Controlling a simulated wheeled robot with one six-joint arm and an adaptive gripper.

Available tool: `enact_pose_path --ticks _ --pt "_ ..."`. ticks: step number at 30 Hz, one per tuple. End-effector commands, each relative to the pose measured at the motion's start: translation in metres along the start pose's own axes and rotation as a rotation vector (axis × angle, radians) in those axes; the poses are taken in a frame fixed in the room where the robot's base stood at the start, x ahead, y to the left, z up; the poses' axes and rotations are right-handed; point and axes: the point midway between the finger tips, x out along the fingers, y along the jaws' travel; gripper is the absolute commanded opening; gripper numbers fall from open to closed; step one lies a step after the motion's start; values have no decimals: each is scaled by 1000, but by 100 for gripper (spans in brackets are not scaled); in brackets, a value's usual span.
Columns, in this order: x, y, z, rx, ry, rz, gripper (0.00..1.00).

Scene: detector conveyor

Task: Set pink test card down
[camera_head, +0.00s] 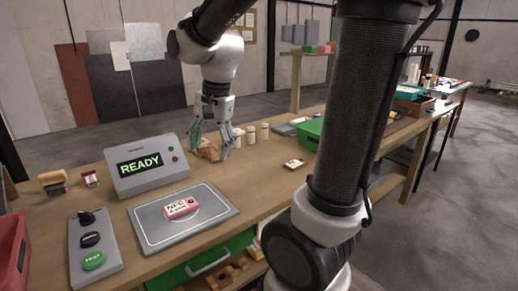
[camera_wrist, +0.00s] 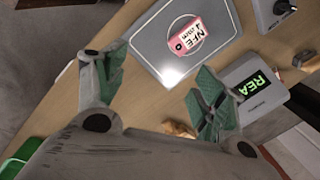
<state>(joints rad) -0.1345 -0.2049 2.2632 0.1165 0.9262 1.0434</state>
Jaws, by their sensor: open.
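The pink test card (camera_head: 181,208), with a white printed label, lies flat on the grey detector plate (camera_head: 150,238) in the head view. It also shows in the wrist view (camera_wrist: 189,38), resting inside the plate's white outline. My gripper (camera_head: 210,140) is open and empty, raised behind the plate and to the right of the display box (camera_head: 148,182), which reads READY. In the wrist view my gripper (camera_wrist: 160,85) has its green-padded fingers spread wide, with the card beyond them and apart from them.
A control panel (camera_head: 78,258) with a green TEST button and dark knobs stands left of the plate. Several small white bottles (camera_head: 250,133) and a green bin (camera_head: 308,134) stand at the back right. A small card (camera_head: 294,164) lies on the otherwise clear middle of the wooden bench.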

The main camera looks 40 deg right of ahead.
Motion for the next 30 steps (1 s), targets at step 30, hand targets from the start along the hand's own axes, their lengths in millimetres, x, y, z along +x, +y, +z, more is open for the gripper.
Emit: enact_pose_path --ticks 30 --pt "-56 147 24 -985 264 -9 70"
